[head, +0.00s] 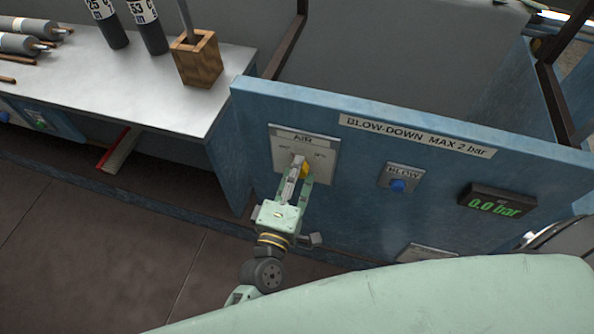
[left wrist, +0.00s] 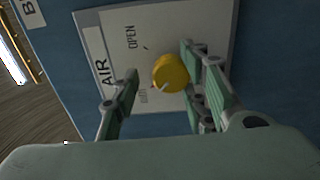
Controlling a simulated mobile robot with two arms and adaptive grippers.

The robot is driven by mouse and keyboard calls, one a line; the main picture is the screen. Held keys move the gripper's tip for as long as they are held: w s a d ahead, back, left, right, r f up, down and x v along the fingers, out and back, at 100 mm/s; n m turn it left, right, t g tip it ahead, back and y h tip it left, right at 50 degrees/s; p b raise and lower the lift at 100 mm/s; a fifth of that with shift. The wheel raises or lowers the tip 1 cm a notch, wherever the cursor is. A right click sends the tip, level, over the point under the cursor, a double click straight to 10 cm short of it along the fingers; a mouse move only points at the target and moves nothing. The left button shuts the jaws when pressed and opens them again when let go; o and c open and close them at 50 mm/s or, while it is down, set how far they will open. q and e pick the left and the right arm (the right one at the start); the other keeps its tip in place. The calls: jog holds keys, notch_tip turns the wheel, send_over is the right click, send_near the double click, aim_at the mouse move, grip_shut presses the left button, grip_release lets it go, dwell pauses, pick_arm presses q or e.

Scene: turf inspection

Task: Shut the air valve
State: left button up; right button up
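The air valve is a yellow round knob (left wrist: 170,73) on a pale plate (left wrist: 205,22) marked AIR, with OPEN printed beside the knob. A second, fainter label sits lower on the plate and is hard to read. In the head view the plate (head: 325,158) is on the blue panel, and the knob (head: 305,170) is partly hidden by my left gripper (head: 297,178). In the left wrist view my left gripper (left wrist: 160,92) is open around the knob, with a gap on the left finger's side. My right gripper is out of view.
The blue panel (head: 250,130) also carries a blue BLOW button (head: 397,186) and a display (head: 497,201) reading 0.0 bar. A bench (head: 120,80) at left holds a wooden holder (head: 198,60) and dark cylinders (head: 150,32). Bare floor (head: 90,240) lies at lower left.

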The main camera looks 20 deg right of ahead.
pick_arm(q)
jog(key=shift+f, duration=0.15)
jog(key=v, duration=1.2)
dwell(0.3)
